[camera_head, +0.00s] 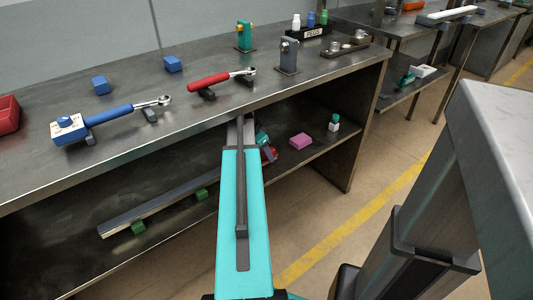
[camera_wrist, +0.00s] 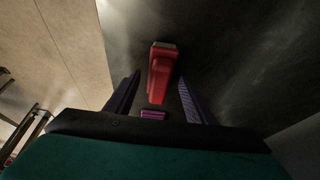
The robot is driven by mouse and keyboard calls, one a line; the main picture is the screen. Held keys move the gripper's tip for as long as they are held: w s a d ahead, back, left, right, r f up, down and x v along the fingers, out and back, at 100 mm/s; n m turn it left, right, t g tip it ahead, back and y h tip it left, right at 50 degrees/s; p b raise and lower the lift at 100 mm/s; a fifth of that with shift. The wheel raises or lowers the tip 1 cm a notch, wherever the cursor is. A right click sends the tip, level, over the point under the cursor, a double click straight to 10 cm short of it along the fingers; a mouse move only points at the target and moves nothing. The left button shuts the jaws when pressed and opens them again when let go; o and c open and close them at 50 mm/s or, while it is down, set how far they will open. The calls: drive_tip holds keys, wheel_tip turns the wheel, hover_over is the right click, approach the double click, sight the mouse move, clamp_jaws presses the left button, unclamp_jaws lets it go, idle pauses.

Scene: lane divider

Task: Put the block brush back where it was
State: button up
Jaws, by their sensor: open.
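My gripper (camera_wrist: 157,86) is open, its two dark fingers apart in the wrist view. A red block-shaped thing (camera_wrist: 160,68) with a pale end lies between and beyond the fingertips; it may be the block brush. I cannot tell whether the fingers touch it. In the head view a small red part (camera_head: 269,154) shows on the lower shelf beside my gripper, mostly hidden by my teal arm.
The upper bench (camera_head: 200,118) lies over the shelf, close above my arm. On the shelf stand a green-capped bottle (camera_head: 334,122) at right and a long grey bar (camera_head: 165,203) on green blocks at left. Blue (camera_head: 125,112) and red (camera_head: 217,78) handled tools lie on the bench.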

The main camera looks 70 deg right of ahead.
drive_tip(key=shift+v, duration=0.75)
drive_tip(key=w+a, duration=0.2)
drive_tip(key=a, duration=0.1)
drive_tip(key=w+a, duration=0.2)
drive_tip(key=a, duration=0.1)
drive_tip(key=w+a+p, duration=0.1)
drive_tip(key=w+a, duration=0.1)
drive_tip(key=a, duration=0.2)
drive_tip(key=shift+w, duration=0.25)
drive_tip(key=shift+s+f, duration=0.1)
